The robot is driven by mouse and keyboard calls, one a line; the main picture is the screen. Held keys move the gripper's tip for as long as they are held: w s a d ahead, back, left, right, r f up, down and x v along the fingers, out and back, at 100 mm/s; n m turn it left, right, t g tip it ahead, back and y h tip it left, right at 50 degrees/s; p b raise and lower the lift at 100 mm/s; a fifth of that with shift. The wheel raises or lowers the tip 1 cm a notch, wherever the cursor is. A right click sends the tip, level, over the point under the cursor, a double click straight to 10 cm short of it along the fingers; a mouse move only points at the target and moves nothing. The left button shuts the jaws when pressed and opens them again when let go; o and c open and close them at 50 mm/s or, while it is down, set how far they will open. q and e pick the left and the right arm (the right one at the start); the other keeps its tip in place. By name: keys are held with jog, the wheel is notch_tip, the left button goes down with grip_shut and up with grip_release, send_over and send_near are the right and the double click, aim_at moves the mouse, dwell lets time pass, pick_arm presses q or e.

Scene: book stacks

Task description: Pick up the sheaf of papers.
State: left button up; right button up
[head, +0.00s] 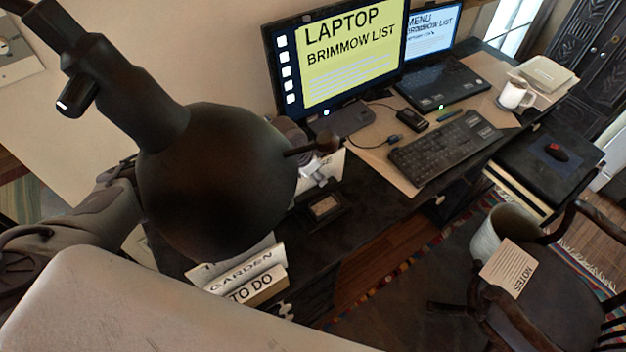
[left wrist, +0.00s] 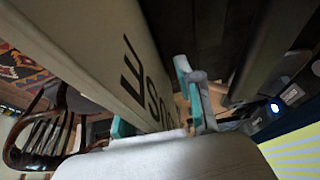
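A sheet lettered NOTES (head: 508,268) lies on the chair seat at the right in the head view, leaning by a grey pot. I cannot tell whether it is the sheaf of papers. My left gripper (head: 318,168) is over the desk, mostly hidden behind a dark ball-shaped lamp. In the left wrist view, its teal-tipped fingers (left wrist: 158,118) stand apart on either side of a large pale slab with black letters (left wrist: 135,65). I cannot tell whether they press on it. My right gripper does not show.
The dark round lamp (head: 215,180) blocks much of the head view. Upright files marked GARDEN and TO DO (head: 245,275) stand at the near desk end. A monitor (head: 340,60), laptop (head: 440,88), keyboard (head: 445,148) and white mug (head: 515,95) fill the far part. A chair (head: 545,300) stands below.

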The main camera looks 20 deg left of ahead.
pick_arm(q)
grip_shut()
dwell(0.4)
